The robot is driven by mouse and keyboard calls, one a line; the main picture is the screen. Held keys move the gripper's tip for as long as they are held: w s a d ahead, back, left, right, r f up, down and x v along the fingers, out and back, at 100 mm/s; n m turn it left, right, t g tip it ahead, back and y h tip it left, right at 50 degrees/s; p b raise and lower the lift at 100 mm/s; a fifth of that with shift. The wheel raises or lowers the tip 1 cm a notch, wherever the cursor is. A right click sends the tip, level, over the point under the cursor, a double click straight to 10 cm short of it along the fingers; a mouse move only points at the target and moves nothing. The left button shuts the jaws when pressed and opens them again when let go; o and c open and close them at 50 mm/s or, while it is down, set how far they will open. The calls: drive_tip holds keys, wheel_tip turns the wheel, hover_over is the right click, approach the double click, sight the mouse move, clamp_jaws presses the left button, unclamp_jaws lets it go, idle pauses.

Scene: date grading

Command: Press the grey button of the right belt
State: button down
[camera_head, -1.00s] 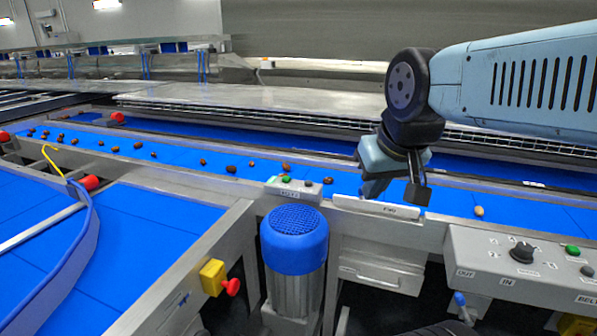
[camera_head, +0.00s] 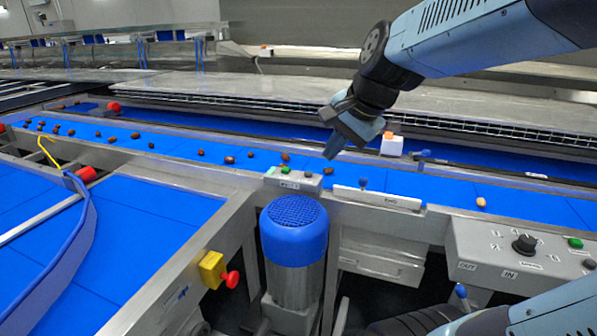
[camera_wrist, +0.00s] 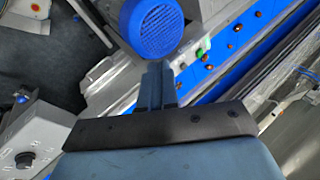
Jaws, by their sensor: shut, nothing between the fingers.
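A small grey box (camera_head: 293,182) on the belt's near rail carries a green button (camera_head: 285,170) and a small dark grey button (camera_head: 308,174) to its right. Its label is too small to read surely. A larger control panel (camera_head: 500,255) at the right also has a green button and a grey button (camera_head: 588,264). My gripper (camera_head: 331,155) is shut and empty, above the belt just right of the small box, apart from it.
A blue-capped motor (camera_head: 294,235) stands below the small box. A blue belt (camera_head: 180,150) with scattered dates runs behind it. A yellow box with a red knob (camera_head: 213,270) sits on the near frame. A white plate (camera_head: 376,197) stands on the rail to the right.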

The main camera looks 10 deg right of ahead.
drive_tip(key=w+m+y, duration=0.1)
drive_tip(key=w+m, duration=0.8)
drive_tip(key=m+t+y, duration=0.1)
drive_tip(key=m+t, duration=0.1)
drive_tip(key=m, duration=1.7)
hover_over(311, 173)
wheel_tip(311, 173, down, 8)
drive_tip(key=shift+w+r, duration=0.15)
drive_tip(key=shift+r, duration=0.1)
drive_tip(key=shift+f, duration=0.1)
drive_tip(key=shift+f, duration=4.3)
drive_tip(key=shift+f, duration=0.1)
drive_tip(key=shift+f, duration=0.25)
